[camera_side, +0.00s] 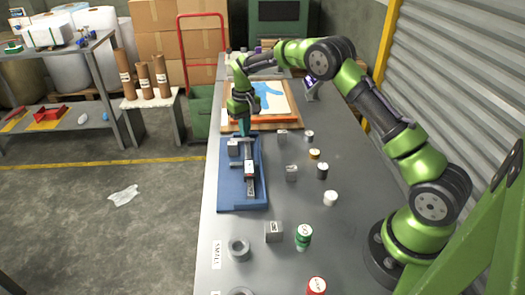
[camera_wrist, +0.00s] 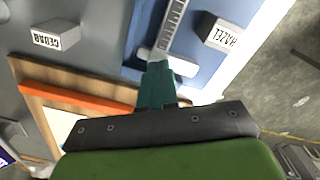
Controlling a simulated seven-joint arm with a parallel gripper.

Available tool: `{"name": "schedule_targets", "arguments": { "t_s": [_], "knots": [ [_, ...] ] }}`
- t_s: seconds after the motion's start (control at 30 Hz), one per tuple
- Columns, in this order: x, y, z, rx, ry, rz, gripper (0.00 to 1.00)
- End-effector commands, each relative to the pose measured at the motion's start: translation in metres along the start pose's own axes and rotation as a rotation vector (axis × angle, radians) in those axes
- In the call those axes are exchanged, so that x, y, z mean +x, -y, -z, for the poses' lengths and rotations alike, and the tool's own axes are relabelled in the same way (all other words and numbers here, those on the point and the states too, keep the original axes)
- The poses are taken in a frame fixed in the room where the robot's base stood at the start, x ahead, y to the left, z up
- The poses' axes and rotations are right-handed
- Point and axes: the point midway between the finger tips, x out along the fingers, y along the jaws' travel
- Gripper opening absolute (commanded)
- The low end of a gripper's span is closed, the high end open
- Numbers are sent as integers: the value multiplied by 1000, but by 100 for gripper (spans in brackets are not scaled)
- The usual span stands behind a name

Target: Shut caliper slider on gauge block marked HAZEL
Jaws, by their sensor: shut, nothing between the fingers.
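The caliper (camera_side: 251,178) lies lengthwise in a blue tray (camera_side: 229,197). In the wrist view its marked beam (camera_wrist: 172,28) runs up the picture, with a pale jaw piece (camera_wrist: 177,64) across its near end. The grey gauge block marked HAZEL (camera_wrist: 213,33) stands in the tray to the right of the beam; in the side view the block (camera_side: 233,148) is at the tray's far left. My gripper (camera_side: 245,133) is shut and empty at the tray's far end. In the wrist view its teal fingers (camera_wrist: 156,68) reach the caliper's near end; contact is unclear.
A block marked CEDAR (camera_wrist: 51,39) stands on the table outside the tray. Other grey blocks (camera_side: 291,173) (camera_side: 273,232) and several small round weights (camera_side: 322,171) stand to the right and front. An orange-framed board (camera_side: 268,100) lies beyond the tray.

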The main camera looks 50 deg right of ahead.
Motion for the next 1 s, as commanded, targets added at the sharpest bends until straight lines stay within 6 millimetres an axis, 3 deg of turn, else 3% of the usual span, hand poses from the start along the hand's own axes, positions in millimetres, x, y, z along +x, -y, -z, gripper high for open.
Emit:
{"name": "schedule_targets", "arguments": {
  "t_s": [1.0],
  "knots": [
    [0, -5, 8, 0, 0, 1, 0]
  ]
}}
